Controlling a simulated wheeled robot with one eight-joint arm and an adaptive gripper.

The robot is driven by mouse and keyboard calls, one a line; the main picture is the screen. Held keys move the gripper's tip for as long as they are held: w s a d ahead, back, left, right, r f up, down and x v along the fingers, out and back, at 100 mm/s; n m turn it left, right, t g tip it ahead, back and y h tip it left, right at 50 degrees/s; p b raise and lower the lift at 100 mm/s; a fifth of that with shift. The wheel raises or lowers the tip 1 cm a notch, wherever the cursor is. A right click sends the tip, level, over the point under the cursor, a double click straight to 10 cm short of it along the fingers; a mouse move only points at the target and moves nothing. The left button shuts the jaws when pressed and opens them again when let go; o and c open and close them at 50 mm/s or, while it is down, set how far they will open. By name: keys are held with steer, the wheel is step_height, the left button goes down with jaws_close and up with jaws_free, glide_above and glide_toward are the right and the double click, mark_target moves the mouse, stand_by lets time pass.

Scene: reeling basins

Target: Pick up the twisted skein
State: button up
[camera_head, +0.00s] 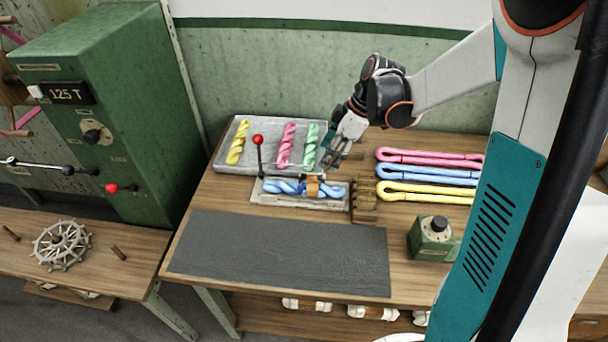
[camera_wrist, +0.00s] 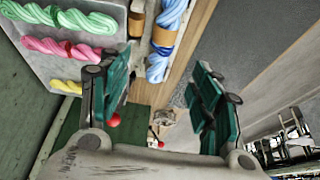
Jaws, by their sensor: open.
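A blue twisted skein (camera_head: 285,187) lies lengthwise in a pale holder (camera_head: 300,201), with a brown band around its right part. In the wrist view the blue skein (camera_wrist: 158,66) shows beyond the gap between my fingers, with its orange-brown band (camera_wrist: 163,36). My gripper (camera_head: 339,154) is open and empty. It hangs above and behind the holder's right end, near the right edge of the grey tray (camera_head: 230,168), apart from the blue skein. Yellow (camera_head: 238,142), pink (camera_head: 286,145) and green (camera_head: 310,146) twisted skeins lie in that tray.
A red-knobbed lever (camera_head: 258,141) stands up by the holder's left end. A wooden pegged block (camera_head: 364,200) sits at its right. Looped pink, blue and yellow skeins (camera_head: 425,191) lie farther right. A dark mat (camera_head: 280,252) in front is bare. A green box (camera_head: 430,238) stands front right.

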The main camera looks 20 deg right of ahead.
steer(key=b, duration=0.3)
glide_above(313, 185)
steer(key=d, duration=0.1)
steer(key=f, duration=0.8)
steer(key=shift+d+f, duration=0.15)
steer(key=shift+d, duration=0.05)
steer(key=shift+s+b+x, duration=0.2)
steer(key=shift+b+x, duration=0.25)
steer(key=shift+x, duration=0.9)
steer(key=shift+s+b+x, duration=0.2)
steer(key=shift+b+x, duration=0.25)
steer(key=shift+x, duration=0.95)
steer(key=shift+d, duration=0.2)
steer(key=c, duration=1.3)
steer(key=shift+o, duration=0.2)
